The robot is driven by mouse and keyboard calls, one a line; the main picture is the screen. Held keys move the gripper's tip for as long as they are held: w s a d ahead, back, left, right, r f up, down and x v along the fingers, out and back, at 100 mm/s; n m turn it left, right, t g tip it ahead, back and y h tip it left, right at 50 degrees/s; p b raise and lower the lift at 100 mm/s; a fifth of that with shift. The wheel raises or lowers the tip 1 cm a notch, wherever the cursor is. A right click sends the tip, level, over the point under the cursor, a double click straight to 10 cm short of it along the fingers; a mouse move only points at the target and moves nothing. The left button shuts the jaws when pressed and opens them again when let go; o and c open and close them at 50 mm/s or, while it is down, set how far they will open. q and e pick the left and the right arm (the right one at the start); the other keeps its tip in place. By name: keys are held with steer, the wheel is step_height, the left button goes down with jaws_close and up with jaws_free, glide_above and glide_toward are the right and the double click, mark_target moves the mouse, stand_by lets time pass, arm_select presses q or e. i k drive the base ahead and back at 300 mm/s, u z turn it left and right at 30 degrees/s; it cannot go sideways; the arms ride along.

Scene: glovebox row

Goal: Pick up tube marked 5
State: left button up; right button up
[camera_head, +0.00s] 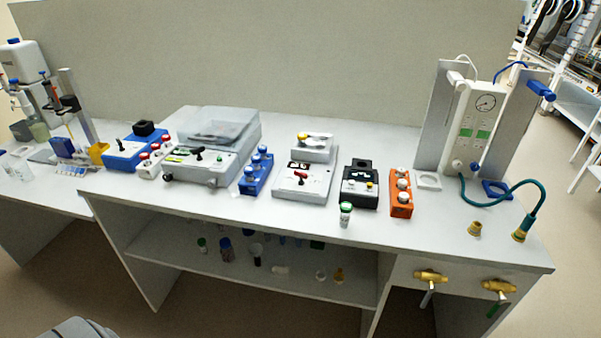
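No marking 5 is readable at this size, so I cannot tell which tube carries it. A lone tube with a green cap (345,214) stands upright near the front edge of the bench. An orange rack (398,207) holds white-capped tubes. A blue rack (247,186) holds tubes with blue and whitish caps. A white rack (150,172) further left holds red-capped tubes. Neither of my grippers is in view.
Grey instruments (205,165), a white device with a red lever (300,190) and a black block (360,188) line the bench (290,225). A gauge tower (470,125) with a green hose stands right. Small bottles sit on the shelf below (190,258). The front strip is mostly clear.

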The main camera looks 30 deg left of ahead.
mark_target(302, 137)
steer(key=z, duration=0.05)
steer(key=k, duration=0.6)
steer(key=u, duration=0.7)
steer(key=i, duration=1.3)
steer(key=z, duration=0.55)
